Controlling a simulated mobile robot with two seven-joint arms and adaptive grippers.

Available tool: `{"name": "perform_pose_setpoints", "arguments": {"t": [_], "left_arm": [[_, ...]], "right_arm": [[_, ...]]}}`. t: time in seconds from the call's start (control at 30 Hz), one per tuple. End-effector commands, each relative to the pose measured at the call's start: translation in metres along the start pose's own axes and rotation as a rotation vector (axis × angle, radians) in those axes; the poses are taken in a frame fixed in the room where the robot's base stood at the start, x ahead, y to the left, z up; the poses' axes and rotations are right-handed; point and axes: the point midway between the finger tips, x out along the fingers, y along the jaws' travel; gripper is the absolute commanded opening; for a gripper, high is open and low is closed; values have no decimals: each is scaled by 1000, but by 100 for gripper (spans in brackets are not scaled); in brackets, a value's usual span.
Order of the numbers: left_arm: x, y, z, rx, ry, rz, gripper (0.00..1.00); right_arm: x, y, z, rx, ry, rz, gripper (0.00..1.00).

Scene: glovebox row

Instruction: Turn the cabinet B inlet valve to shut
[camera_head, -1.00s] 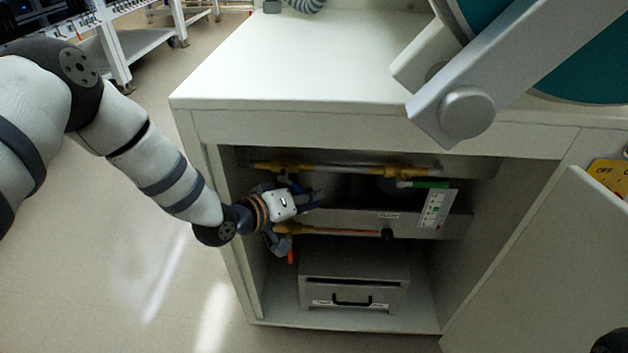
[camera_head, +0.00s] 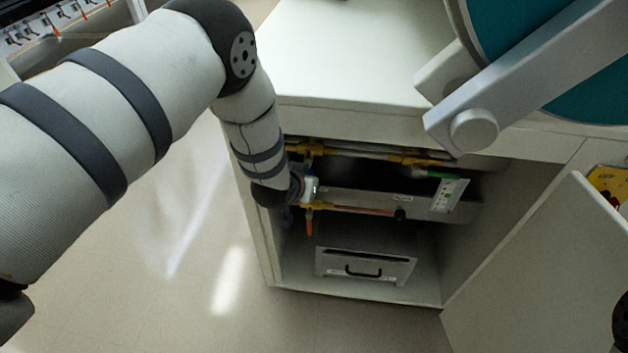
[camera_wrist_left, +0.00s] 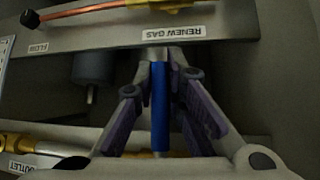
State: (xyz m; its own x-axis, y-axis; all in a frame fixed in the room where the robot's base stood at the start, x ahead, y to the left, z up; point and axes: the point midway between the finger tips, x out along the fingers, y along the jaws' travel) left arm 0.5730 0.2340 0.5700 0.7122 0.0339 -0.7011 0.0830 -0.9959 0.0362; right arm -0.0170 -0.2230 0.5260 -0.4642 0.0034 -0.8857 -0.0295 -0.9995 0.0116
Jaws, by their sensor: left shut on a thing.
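My left gripper (camera_head: 308,186) reaches into the left side of the open cabinet under the white worktop, its fingers mostly hidden behind my forearm in the head view. In the left wrist view my left gripper (camera_wrist_left: 160,80) is shut on a blue valve handle (camera_wrist_left: 160,120), which lies lengthwise between the fingers. The handle's label is not visible. Yellow valve fittings (camera_head: 313,149) sit on the upper pipe. An orange lever (camera_head: 310,223) hangs below the lower copper pipe (camera_head: 360,209). A green handle (camera_head: 440,174) is at the right. My right gripper is not in view.
A grey drawer box (camera_head: 365,266) stands below the pipes. The open cabinet door (camera_head: 550,270) is at right. A grey bar (camera_head: 530,80) crosses a teal round cover (camera_head: 580,80).

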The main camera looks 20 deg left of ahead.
Motion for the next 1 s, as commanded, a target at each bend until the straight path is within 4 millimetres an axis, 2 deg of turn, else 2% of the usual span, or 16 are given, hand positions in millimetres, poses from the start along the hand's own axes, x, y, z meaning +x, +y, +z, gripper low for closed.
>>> {"name": "perform_pose_setpoints", "arguments": {"t": [0.67,0.7,0.77,1.0], "left_arm": [[0,-5,3,37,-16,-38,0],[0,-5,3,37,-15,-38,18],[0,-5,3,37,-15,-38,32],[0,-4,2,36,-12,-37,32]], "right_arm": [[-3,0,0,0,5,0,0],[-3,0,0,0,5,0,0],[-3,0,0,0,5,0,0],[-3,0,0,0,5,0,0]]}}
